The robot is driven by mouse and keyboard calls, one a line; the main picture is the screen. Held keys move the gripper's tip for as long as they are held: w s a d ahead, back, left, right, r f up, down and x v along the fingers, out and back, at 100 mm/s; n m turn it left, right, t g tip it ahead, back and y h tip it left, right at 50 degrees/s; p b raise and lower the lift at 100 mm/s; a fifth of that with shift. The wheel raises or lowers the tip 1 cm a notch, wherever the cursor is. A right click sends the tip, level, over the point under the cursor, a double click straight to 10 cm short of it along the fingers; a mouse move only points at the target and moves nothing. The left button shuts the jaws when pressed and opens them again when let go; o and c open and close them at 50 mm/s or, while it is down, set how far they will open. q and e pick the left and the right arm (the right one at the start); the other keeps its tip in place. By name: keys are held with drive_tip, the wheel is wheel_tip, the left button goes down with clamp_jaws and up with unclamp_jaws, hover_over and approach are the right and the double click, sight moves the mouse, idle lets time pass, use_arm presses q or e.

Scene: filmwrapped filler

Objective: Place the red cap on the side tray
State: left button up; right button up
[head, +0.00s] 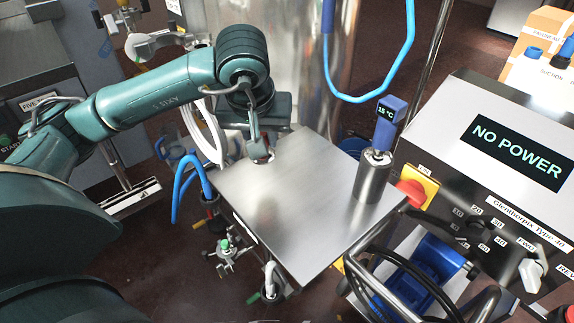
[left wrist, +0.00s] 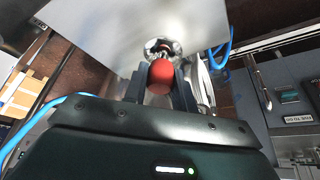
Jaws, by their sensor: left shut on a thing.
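The red cap (left wrist: 160,77) shows in the left wrist view between the two fingers of my left gripper (left wrist: 161,82), which is shut on it. A round metal piece (left wrist: 162,46) shows just beyond the cap; I cannot tell whether it belongs to it. In the head view my left gripper (head: 262,153) points down at the back left edge of a flat steel tray (head: 290,205), and the cap is hidden there. The tray also shows in the left wrist view (left wrist: 110,30). I cannot tell whether the cap touches it. My right gripper is not in view.
A steel cylinder with a blue thermometer (head: 385,125) reading 15 °C stands at the tray's right. A control box (head: 500,165) reading NO POWER is right of it, with a red button (head: 412,192). Blue hoses (head: 190,185) hang left of the tray. The tray's middle is clear.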

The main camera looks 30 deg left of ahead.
sight(261, 161)
use_arm(q)
wheel_tip(261, 161, down, 3)
drive_tip(key=shift+s, duration=0.15)
wheel_tip(261, 161, down, 4)
drive_tip(key=shift+f, duration=0.15)
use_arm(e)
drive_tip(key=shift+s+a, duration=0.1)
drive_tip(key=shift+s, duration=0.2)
use_arm(q)
drive_tip(key=shift+f, duration=0.25)
drive_tip(key=o, duration=1)
drive_tip(key=shift+r, duration=0.1)
drive_tip(key=shift+o, duration=0.2)
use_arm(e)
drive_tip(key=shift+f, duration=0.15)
